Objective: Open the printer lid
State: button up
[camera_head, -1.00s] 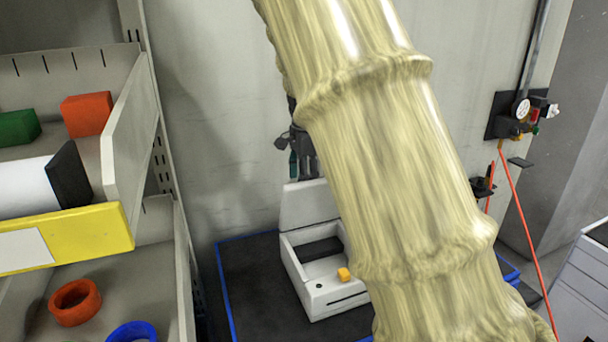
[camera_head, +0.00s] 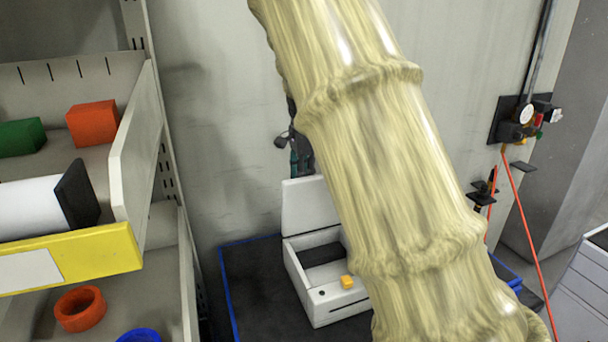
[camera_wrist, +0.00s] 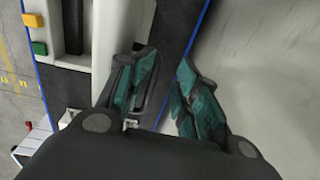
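The white printer (camera_head: 322,310) stands on the dark, blue-edged surface. Its lid (camera_head: 303,207) is raised steeply at the back, with the dark inside (camera_head: 322,254) showing and a yellow-orange button (camera_head: 347,281) on the front. My arm hides the printer's right side. My gripper (camera_head: 300,150) is just above and behind the lid's top edge, partly hidden by my arm. In the wrist view the teal fingers of my gripper (camera_wrist: 166,82) are apart with nothing between them. The printer (camera_wrist: 72,58) shows at the left, and the left finger overlaps the lid's edge; contact cannot be told.
A shelf rack with a yellow-fronted bin (camera_head: 75,262) and coloured parts stands at the left. A grey wall (camera_head: 225,130) is close behind the printer. A gauge and valve unit (camera_head: 523,118) with a red hose hangs at the right.

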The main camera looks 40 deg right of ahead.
jog(key=w+d+r, duration=0.2)
jog(key=w+r, duration=0.3)
jog(key=w, duration=0.3)
jog(key=shift+d+p, duration=0.3)
jog(key=shift+p, duration=0.05)
dwell(0.8)
dwell(0.4)
notch_tip(320, 180, up, 12)
jog(key=shift+s, duration=0.45)
jog(key=shift+a+f, duration=0.1)
jog(key=shift+f, duration=0.05)
dwell(0.5)
